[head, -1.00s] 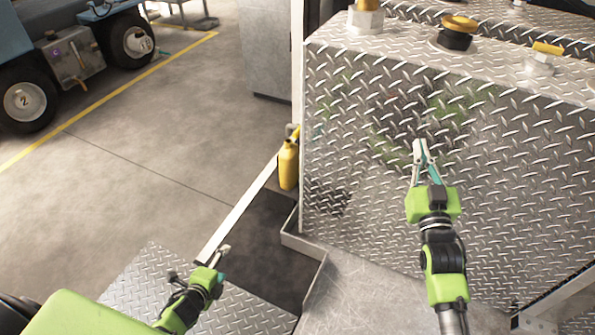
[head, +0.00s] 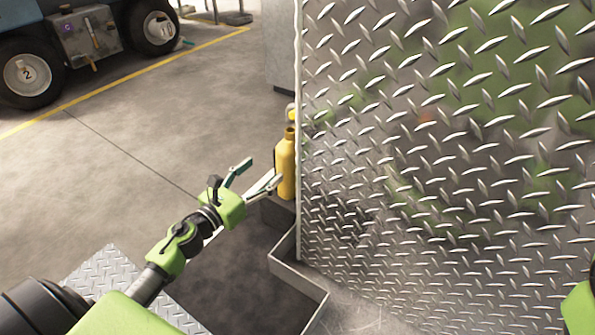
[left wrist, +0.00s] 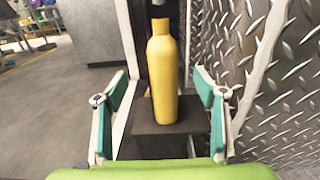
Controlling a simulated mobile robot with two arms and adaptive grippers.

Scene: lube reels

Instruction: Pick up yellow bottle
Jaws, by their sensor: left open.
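The yellow bottle (head: 286,160) stands upright beside the left edge of the diamond-plate wall. My left gripper (head: 260,174) is open and empty just left of the bottle, with one fingertip close to its lower part. In the left wrist view the bottle (left wrist: 163,80) stands on a dark block (left wrist: 145,145), ahead of and between the open teal-padded fingers (left wrist: 163,95). I cannot tell whether a finger touches it. Only a green part of my right arm shows at the right edge of the head view; its fingers are out of view.
The diamond-plate wall (head: 440,150) rises close on the bottle's right. A low metal edging (head: 300,280) runs along its foot. A grey cabinet (head: 281,45) stands behind. The concrete floor (head: 170,110) is open to the left, with a wheeled blue machine (head: 90,35) far back.

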